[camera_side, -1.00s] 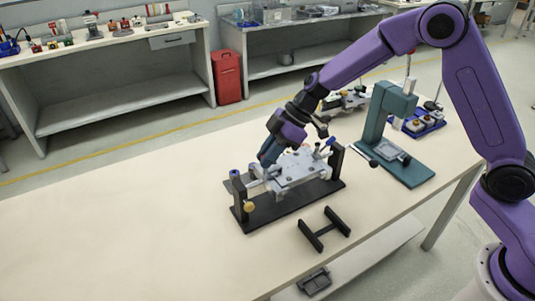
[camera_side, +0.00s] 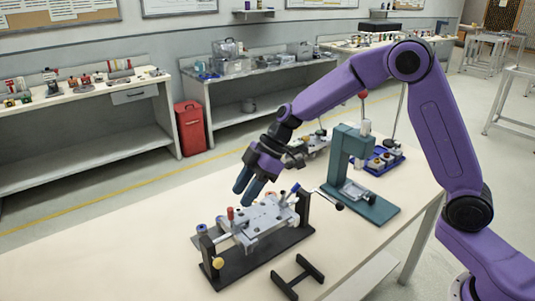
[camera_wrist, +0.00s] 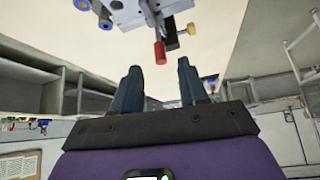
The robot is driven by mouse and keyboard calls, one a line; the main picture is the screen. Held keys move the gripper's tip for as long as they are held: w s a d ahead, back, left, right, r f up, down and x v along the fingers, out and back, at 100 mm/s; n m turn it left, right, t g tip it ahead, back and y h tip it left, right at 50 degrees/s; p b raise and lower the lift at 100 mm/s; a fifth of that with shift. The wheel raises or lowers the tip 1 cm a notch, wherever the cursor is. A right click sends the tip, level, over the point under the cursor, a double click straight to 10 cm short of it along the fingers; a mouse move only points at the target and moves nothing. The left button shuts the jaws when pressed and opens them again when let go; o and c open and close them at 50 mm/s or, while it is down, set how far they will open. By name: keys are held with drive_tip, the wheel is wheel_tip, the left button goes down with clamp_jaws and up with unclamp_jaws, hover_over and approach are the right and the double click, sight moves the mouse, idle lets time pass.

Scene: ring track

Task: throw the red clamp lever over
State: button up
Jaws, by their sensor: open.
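The red clamp lever (camera_side: 230,214) stands upright on the left part of a grey metal fixture (camera_side: 262,222). The fixture is held between two black uprights on a black base. In the wrist view the red lever tip (camera_wrist: 160,53) shows ahead of my fingers, roughly in line with the gap between them. My gripper (camera_side: 249,189) is above and behind the fixture, its blue fingers angled down to the left, apart from the lever. In the wrist view my gripper (camera_wrist: 157,75) is open with nothing between its fingers.
A yellow knob (camera_side: 218,263) sits on the near-left upright. A crank handle (camera_side: 323,198) sticks out right of the fixture. A teal press (camera_side: 350,165) stands behind it to the right. A black H-shaped stand (camera_side: 297,277) lies in front. The table's left side is clear.

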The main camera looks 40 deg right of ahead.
drive_tip(key=v, duration=1.2)
drive_tip(key=shift+f, duration=0.15)
drive_tip(key=s+f+m+g+h, duration=0.2)
drive_tip(key=s+f+h, duration=0.1)
drive_tip(key=s, duration=1.4)
drive_tip(key=s+d+f+h, duration=0.1)
drive_tip(key=s+d, duration=0.3)
drive_tip(key=s, duration=0.4)
drive_tip(key=s+d+f+m+h, duration=0.1)
drive_tip(key=s+d+f+h, duration=0.1)
drive_tip(key=s, duration=0.6)
drive_tip(key=shift+d+f+t, duration=0.4)
drive_tip(key=shift+d+f, duration=0.05)
drive_tip(key=shift+d, duration=0.6)
